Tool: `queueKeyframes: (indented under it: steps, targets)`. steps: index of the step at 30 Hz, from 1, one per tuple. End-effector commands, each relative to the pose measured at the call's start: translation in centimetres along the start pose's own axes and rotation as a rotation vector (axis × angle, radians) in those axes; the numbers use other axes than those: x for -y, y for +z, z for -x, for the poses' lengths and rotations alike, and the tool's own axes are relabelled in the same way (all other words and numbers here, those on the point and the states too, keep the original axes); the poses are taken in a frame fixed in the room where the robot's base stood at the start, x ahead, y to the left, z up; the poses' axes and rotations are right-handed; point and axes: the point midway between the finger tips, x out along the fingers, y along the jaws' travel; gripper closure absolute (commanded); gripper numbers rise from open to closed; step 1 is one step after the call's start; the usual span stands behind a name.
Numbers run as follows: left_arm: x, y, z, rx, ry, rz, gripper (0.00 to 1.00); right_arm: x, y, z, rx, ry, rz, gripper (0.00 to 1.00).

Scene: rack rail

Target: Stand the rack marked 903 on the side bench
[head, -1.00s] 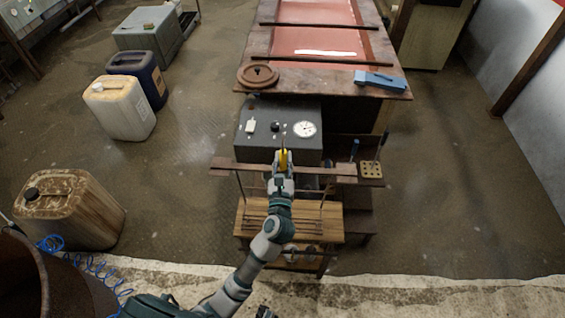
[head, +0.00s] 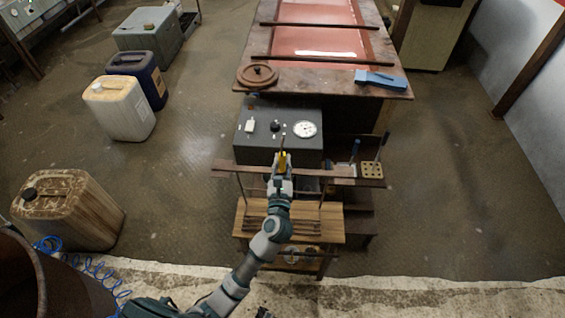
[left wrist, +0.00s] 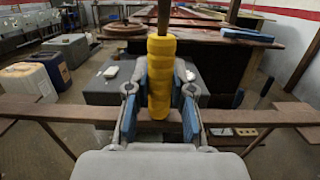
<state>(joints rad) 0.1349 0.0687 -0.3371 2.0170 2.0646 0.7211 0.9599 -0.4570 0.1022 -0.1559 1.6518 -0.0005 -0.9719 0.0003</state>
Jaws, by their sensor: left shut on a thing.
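My left gripper (head: 282,168) is shut on an upright yellow grip (head: 282,159). In the left wrist view the same grip (left wrist: 161,78) sits between the blue-padded fingers (left wrist: 161,108), with a brown rod above it. A long brown bar (head: 232,168) runs crosswise at the gripper, with thin posts going down from it; it also shows in the left wrist view (left wrist: 265,117). It looks like the rack's top bar, but no 903 marking is legible. Below is a wooden bench top (head: 330,230) with dark rods over it. I cannot tell whether the rack touches it.
A grey box with a gauge (head: 305,129) stands just beyond the bar. A shelf at right carries a holed yellow block (head: 371,170). Behind is a long table with red basins (head: 315,45), a round lid (head: 257,76) and a blue tool (head: 380,80). Floor to the right is open.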

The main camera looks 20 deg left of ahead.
Motion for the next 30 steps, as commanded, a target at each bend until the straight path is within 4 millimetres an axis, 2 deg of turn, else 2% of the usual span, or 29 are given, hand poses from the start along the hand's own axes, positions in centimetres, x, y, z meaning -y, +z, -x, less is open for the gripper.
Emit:
queueKeyframes:
  steps: [4,5,7,8,16,20,27,30]
  targets:
    - [0.0,0.1,0.0,0.002,0.000,0.000,1.00,0.0,0.0,0.0,0.000,0.000,0.000,0.60]
    - [0.0,0.0,0.0,-0.001,0.000,-0.001,0.73,0.0,0.0,0.0,0.000,0.000,0.000,0.60]
    - [0.0,0.0,0.0,-0.001,0.000,-0.001,0.56,0.0,0.0,0.0,0.001,0.000,0.000,0.60]
    - [0.0,0.0,0.0,-0.001,0.000,-0.001,0.53,0.0,0.0,0.0,0.002,0.000,0.000,0.60]
    - [0.0,0.0,0.0,-0.001,0.000,0.000,0.53,0.0,0.0,-0.1,0.002,0.000,0.000,0.60]
    - [0.0,-0.1,1.0,-0.003,0.000,0.000,0.53,0.0,0.1,-0.1,0.003,0.000,0.000,0.60]
    - [0.0,-0.3,6.1,-0.006,0.000,0.001,0.53,0.0,-0.1,0.1,0.005,0.000,-0.001,0.60]
    - [0.0,-0.2,8.3,-0.005,0.000,0.000,0.53,0.0,-0.7,0.8,-0.002,0.000,-0.002,0.60]
